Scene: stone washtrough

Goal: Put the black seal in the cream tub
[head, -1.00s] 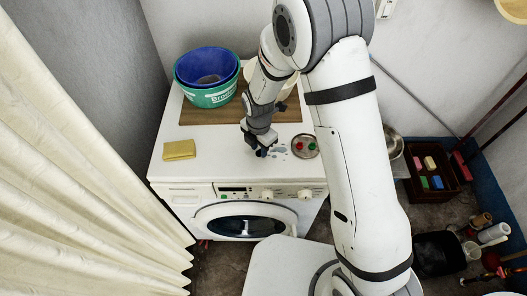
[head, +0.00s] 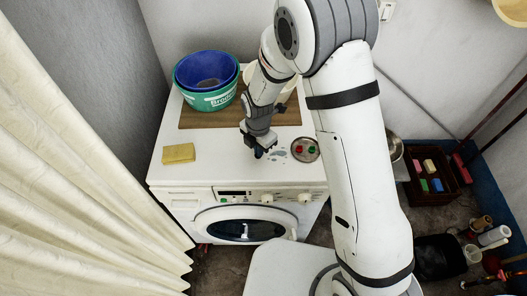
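My gripper (head: 258,152) points down just above the white top of the washing machine (head: 215,172), left of a small round dish. Its fingertips are dark and small, and I cannot tell whether they are apart or closed, or whether anything is between them. I cannot make out the black seal; it may be hidden at the dark fingertips. The cream tub (head: 289,86) stands at the back on a brown board, mostly hidden behind my arm.
A blue basin in a green tub (head: 208,98) stands on the brown board (head: 200,118). A yellow sponge (head: 179,153) lies at the left. The round dish (head: 315,151) holds red and green pieces. Small wet-looking patches (head: 278,154) lie beside the gripper. A crate (head: 447,190) stands on the floor.

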